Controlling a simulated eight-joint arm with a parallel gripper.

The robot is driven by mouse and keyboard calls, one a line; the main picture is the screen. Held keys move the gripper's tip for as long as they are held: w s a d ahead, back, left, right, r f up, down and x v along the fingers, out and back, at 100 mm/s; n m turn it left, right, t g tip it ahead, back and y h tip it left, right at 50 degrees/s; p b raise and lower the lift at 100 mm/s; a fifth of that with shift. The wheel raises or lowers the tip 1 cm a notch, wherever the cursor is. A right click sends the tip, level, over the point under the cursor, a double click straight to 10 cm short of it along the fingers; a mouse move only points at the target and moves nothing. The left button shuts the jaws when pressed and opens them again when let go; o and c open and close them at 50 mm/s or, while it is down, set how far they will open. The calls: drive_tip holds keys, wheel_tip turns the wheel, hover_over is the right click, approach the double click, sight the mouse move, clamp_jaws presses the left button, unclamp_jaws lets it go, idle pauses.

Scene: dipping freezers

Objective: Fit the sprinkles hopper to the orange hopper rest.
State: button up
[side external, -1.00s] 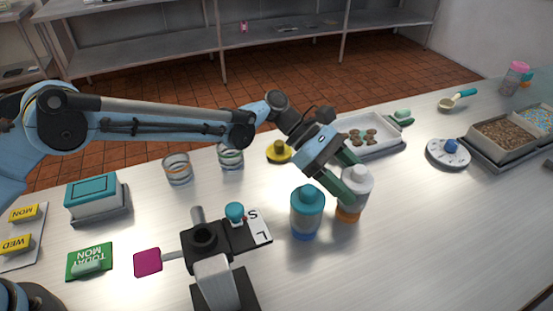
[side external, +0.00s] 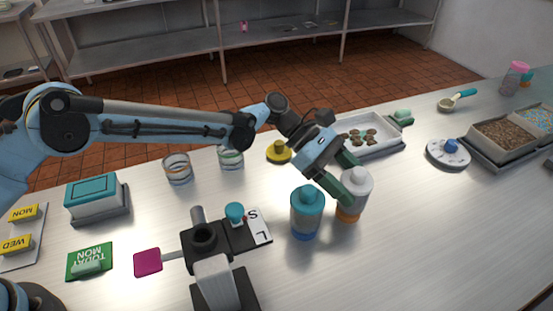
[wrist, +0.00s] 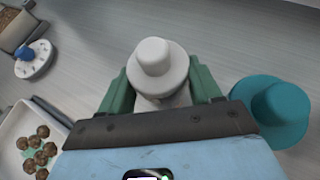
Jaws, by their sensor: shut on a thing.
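A translucent hopper with a white cap (side external: 356,181) stands upright right of the middle of the counter, with an orange ring (side external: 347,214) at its foot. I take this ring to be the orange hopper rest; whether the hopper is seated in it I cannot tell. No label shows, so I cannot tell whether this is the sprinkles hopper. My gripper (side external: 343,182) is shut on this hopper near its top. In the wrist view, the green fingers (wrist: 161,92) flank its white cap (wrist: 156,58).
A teal-capped hopper (side external: 307,213) on a blue base stands close to the left. A white tray (side external: 371,152) of brown-topped pieces lies behind. A black stand (side external: 206,252) with an S/L plate is front left.

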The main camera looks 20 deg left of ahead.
drive_tip(key=shift+f, duration=0.25)
drive_tip(key=o, duration=1.3)
drive_tip(key=shift+o, duration=0.2)
drive_tip(key=shift+a, duration=0.1)
drive_tip(key=v, duration=0.6)
drive_tip(key=shift+r, duration=0.1)
